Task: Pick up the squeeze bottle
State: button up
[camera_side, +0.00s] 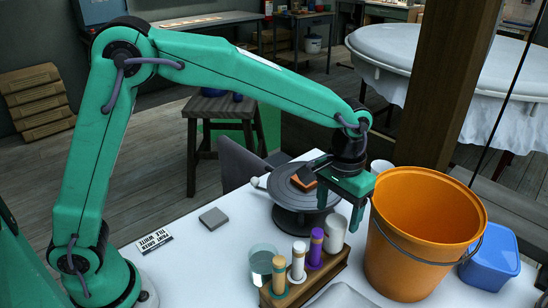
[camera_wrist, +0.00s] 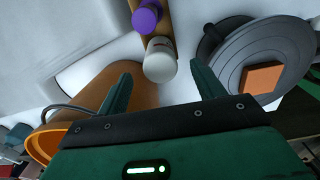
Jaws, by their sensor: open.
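Several bottles stand upright in a wooden rack (camera_side: 306,279) on the white table. One is white with a pale lid (camera_side: 335,233), at the rack's right end. I cannot tell which is the squeeze bottle. My gripper (camera_side: 343,205) is open and empty above the rack's right end. In the wrist view, the white bottle (camera_wrist: 160,62) shows between my fingertips (camera_wrist: 160,74), with the purple top (camera_wrist: 146,17) beyond it.
An orange bucket (camera_side: 415,225) stands close to the right of my gripper, with a blue tub (camera_side: 490,258) beyond. A dark turntable (camera_side: 300,190) bearing an orange-brown block (camera_side: 303,182) is behind the rack. A clear glass jar (camera_side: 262,262) stands left of the rack. The table's left part is mostly clear.

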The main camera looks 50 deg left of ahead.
aim_at(334, 235)
jog(key=shift+f, duration=1.3)
jog(key=shift+f, duration=0.1)
jog(key=shift+f, duration=2.5)
jog(key=c, duration=0.7)
